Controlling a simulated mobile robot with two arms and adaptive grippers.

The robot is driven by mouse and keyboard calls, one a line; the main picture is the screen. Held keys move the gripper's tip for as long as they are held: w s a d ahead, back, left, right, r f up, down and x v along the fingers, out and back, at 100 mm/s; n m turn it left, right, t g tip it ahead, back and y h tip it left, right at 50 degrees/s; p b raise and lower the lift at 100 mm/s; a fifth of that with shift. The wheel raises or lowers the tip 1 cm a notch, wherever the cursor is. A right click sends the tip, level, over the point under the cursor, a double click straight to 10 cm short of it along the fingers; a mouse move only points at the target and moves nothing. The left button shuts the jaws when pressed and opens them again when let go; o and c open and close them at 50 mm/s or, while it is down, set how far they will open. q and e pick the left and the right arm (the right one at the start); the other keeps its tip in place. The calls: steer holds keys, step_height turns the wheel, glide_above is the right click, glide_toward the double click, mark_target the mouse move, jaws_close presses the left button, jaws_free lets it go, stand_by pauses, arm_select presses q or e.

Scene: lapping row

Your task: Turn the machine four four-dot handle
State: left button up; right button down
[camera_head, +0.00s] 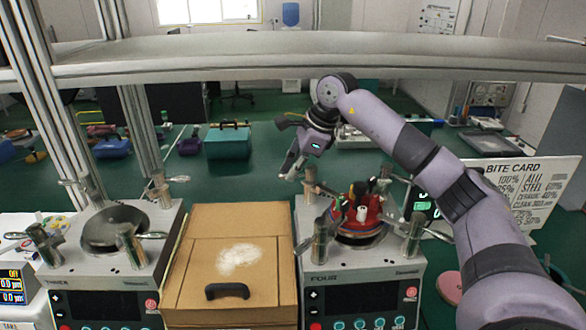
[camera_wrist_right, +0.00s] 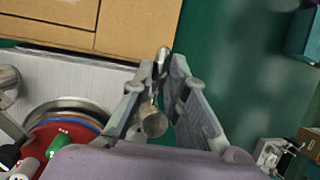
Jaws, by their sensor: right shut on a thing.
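Machine four (camera_head: 361,270), labelled FOUR, is a white bench machine with a round plate and several metal posts with lever handles. My right gripper (camera_head: 291,171) reaches down to its rear left post (camera_head: 310,187). In the right wrist view the right gripper (camera_wrist_right: 158,72) is shut on the lever handle (camera_wrist_right: 163,58) of that post (camera_wrist_right: 152,123). The handle's tip shows past the fingertips; the fingers hide part of it. No dot marks can be made out on the handle. My left gripper is not in view.
A cardboard box (camera_head: 190,270) with a black handle stands left of machine four, with machine three (camera_head: 105,265) beyond it. A red stack of parts (camera_head: 359,216) sits on machine four's plate. A grey overhead beam (camera_head: 230,55) crosses above. Green floor lies behind.

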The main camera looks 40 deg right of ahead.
steer(key=shift+s+a+r+n+g+y+p, duration=0.1)
steer(key=shift+s+n+g+y+p, duration=0.35)
steer(key=shift+n, duration=1)
steer(key=shift+s+d+f+n+g+y+p, duration=0.15)
steer(key=shift+s+n+g+p, duration=0.35)
steer(key=shift+n, duration=0.9)
steer(key=shift+s+a+r+n+g+y+p, duration=0.2)
steer(key=shift+s+n+g+y, duration=0.3)
steer(key=shift+n, duration=0.95)
steer(key=shift+s, duration=0.15)
steer(key=c, duration=1.6)
jaws_free()
steer(key=v, duration=1.1)
steer(key=shift+d+r, duration=0.25)
steer(key=shift+r, duration=0.1)
